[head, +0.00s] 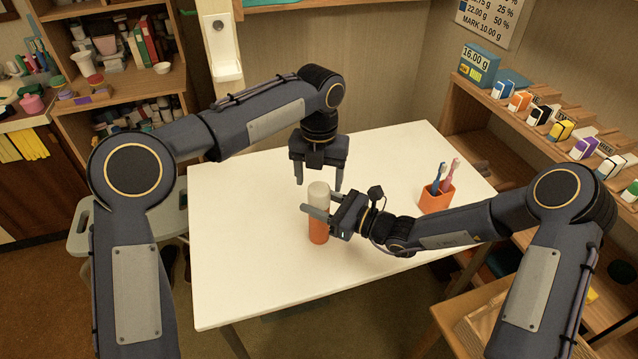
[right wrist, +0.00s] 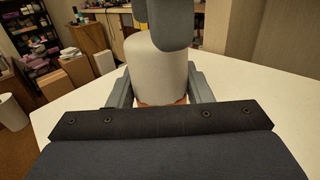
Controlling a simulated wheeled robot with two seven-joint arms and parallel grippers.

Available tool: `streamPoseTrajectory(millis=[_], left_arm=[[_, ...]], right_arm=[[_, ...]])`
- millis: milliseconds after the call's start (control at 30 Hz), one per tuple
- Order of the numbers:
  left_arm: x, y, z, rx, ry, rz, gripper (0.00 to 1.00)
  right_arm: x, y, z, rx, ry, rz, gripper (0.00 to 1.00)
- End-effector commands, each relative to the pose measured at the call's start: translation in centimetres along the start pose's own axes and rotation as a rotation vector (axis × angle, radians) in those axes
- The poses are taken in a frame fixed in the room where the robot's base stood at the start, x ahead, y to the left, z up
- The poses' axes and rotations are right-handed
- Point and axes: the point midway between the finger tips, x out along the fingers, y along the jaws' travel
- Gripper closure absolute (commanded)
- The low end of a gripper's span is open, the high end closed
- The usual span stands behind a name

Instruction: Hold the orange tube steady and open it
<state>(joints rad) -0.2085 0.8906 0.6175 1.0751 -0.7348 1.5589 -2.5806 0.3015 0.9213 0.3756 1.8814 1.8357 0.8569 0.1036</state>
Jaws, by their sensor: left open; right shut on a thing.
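The orange tube (head: 318,232) stands upright near the middle of the white table (head: 250,280), with a pale grey-white cap (head: 318,193) on top. My right gripper (head: 317,217) is shut on the tube from the right, below the cap. In the right wrist view the cap (right wrist: 157,68) rises between my right fingers (right wrist: 160,92), with a thin orange strip under it. My left gripper (head: 318,183) points down, open and empty, just above and behind the cap. A grey finger (right wrist: 168,25) of it shows in front of the cap's upper part in the right wrist view.
An orange cup (head: 437,200) with a blue and a pink toothbrush stands at the table's right side. A shelf (head: 560,150) with small boxes runs along the right. The table's left and front parts are clear.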

Motion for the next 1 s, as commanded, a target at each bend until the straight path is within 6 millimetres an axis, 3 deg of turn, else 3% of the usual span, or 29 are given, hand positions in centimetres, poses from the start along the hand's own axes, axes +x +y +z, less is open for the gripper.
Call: streamPoseTrajectory(millis=[133,267,700,1000], left_arm=[[-2.0,-0.1,0.1,0.156,-0.005,-0.001,0.34],[-2.4,-0.1,0.0,0.231,-0.002,-0.001,0.34],[3.7,0.0,0.0,0.235,0.0,0.0,0.34],[5.2,-0.1,0.0,0.234,-0.002,-0.001,0.34]], right_arm=[[0.0,0.0,-0.1,0.001,0.001,0.0,1.0],[0.0,0.0,-0.1,0.001,0.001,0.0,1.0],[0.0,0.0,0.0,0.0,0.001,0.0,1.0],[0.0,0.0,0.0,0.0,0.001,0.0,1.0]])
